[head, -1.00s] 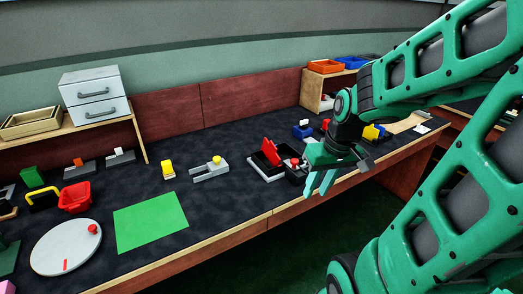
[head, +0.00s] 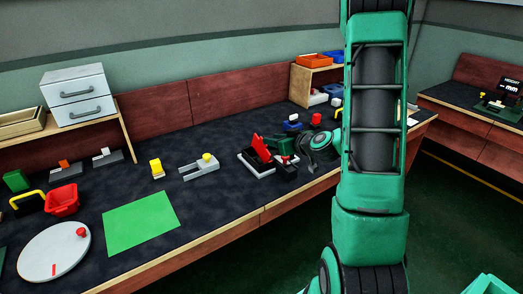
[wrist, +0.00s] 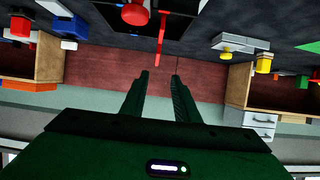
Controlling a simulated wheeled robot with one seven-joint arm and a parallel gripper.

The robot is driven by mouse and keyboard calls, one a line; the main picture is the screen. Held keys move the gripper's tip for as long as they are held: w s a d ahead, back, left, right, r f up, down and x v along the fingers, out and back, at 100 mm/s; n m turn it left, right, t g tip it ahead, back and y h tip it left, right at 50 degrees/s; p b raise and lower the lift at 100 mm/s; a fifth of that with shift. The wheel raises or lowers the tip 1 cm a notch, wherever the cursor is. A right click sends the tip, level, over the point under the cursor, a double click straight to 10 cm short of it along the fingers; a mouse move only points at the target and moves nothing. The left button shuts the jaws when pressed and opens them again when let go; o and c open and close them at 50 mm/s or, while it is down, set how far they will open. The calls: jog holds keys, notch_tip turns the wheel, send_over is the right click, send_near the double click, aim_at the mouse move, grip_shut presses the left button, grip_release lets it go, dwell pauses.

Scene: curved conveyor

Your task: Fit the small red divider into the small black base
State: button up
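A red plate (head: 261,147) stands tilted at a black tray with a pale rim (head: 249,164) near the middle of the bench. These look like the divider and base, but I cannot tell for sure. In the wrist view the red plate (wrist: 161,38) shows nearly edge-on, beyond the fingertips. My gripper (wrist: 161,74) is open, with nothing between its fingers. In the head view my gripper (head: 274,144) is just right of the red plate, partly covering that area. Whether it touches the plate is unclear.
A black box with a red knob (head: 286,169) stands right beside the tray, close to my gripper. A grey block with a yellow knob (head: 200,168) is to the left. A wooden shelf (head: 303,84) stands behind.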

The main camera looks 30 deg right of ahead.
aim_at(261, 137)
jog(key=x, duration=0.9)
jog(key=shift+d+f, duration=0.3)
jog(key=shift+f, duration=0.05)
jog(key=shift+w+f, duration=0.25)
jog(key=shift+w, duration=0.45)
jog(key=shift+c, duration=0.3)
grip_shut()
